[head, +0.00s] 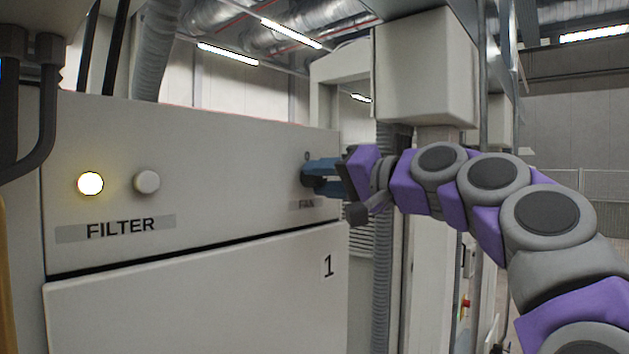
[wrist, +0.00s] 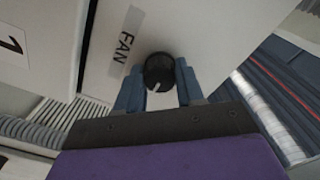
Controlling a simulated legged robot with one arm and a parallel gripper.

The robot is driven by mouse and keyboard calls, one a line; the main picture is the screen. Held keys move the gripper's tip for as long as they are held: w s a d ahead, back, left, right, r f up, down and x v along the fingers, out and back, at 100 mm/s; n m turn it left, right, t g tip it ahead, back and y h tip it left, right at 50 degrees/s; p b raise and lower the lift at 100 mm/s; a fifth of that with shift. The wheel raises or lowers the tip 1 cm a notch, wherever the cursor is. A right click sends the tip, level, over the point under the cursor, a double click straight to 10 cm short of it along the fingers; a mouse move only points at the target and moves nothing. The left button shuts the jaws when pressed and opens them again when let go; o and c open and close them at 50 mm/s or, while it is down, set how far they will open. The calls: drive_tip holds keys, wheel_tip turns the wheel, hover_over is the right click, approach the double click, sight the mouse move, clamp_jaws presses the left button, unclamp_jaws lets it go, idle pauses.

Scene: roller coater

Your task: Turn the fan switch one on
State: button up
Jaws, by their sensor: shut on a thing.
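The fan switch (wrist: 159,72) is a round black knob with a pale pointer line, beside the FAN label (wrist: 127,40) on a light panel. In the wrist view my gripper (wrist: 160,84) has one blue finger on each side of the knob and is shut on it. In the head view my gripper (head: 308,177) reaches the right end of the panel, and its fingers hide most of the knob. The FAN label is small and partly shaded there. I cannot tell from the pointer line whether the switch is on.
A lit round lamp (head: 90,183) and a pale round knob (head: 147,182) sit above the FILTER label (head: 115,229) on the left of the panel. A door marked 1 (head: 200,300) is below. A grey ribbed hose (head: 381,270) runs down just right of the cabinet.

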drive_tip(key=shift+d+r, duration=0.2)
drive_tip(key=shift+d, duration=0.05)
drive_tip(key=o, duration=0.7)
drive_tip(key=shift+c, duration=0.2)
drive_tip(key=o, duration=0.4)
drive_tip(key=shift+d+f, duration=0.1)
drive_tip(key=shift+d, duration=0.55)
drive_tip(key=shift+s+a+f, duration=0.1)
drive_tip(key=shift+s+a, duration=0.1)
drive_tip(key=shift+a, duration=0.05)
drive_tip(key=shift+s+d+b, duration=0.15)
drive_tip(key=shift+s+b, duration=0.2)
drive_tip(key=b+v, duration=0.1)
drive_tip(key=v, duration=0.7)
drive_tip(key=b+v, duration=0.2)
drive_tip(key=v, duration=0.6)
drive_tip(key=shift+w+d, duration=0.2)
drive_tip(key=shift+d, duration=0.1)
drive_tip(key=shift+f, duration=0.1)
